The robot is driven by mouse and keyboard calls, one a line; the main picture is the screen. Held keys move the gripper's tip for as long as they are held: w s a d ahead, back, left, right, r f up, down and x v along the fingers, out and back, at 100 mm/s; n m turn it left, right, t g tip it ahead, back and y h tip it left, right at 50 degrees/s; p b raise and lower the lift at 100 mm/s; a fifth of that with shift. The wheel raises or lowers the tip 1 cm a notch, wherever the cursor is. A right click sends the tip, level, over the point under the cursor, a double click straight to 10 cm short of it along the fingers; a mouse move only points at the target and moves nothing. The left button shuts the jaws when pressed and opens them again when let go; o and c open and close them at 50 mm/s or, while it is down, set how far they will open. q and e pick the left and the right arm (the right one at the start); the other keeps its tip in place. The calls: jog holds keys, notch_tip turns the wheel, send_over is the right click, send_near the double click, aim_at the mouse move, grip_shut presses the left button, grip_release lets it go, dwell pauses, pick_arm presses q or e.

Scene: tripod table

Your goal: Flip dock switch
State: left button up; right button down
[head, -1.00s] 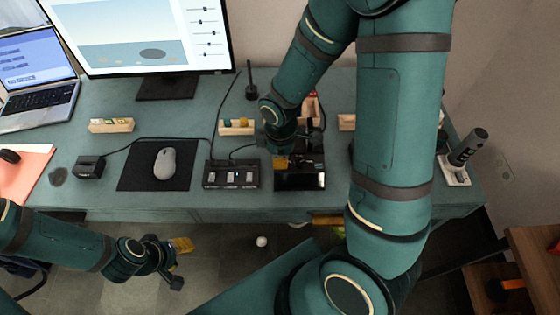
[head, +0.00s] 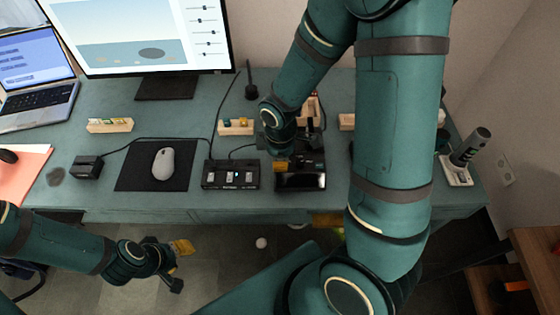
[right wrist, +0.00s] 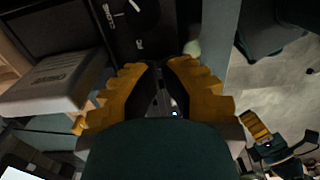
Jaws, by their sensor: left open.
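A black box with several pale switches (head: 231,175) stands near the table's front edge. To its right is a second black box with a glossy front (head: 301,181). Which of them is the dock is not clear in the head view. My right gripper (head: 282,165) is low over the back left of the glossy box, largely hidden by its own arm. My left gripper (head: 180,264) is open and empty, in front of the table.
A mouse (head: 163,164) on a black mat, a small black box (head: 87,167), a laptop (head: 40,90) and a monitor (head: 145,35) stand left. Small wooden holders (head: 110,125) are behind. A dark upright device (head: 470,147) stands on the right. A pale ball (head: 261,243) lies on the floor.

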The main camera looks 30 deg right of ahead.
jog(key=shift+f+b, duration=0.35)
jog(key=shift+f, duration=0.15)
dwell(0.3)
jog(key=shift+r+p, duration=2.95)
jog(key=shift+r, duration=0.6)
jog(key=shift+f, duration=0.1)
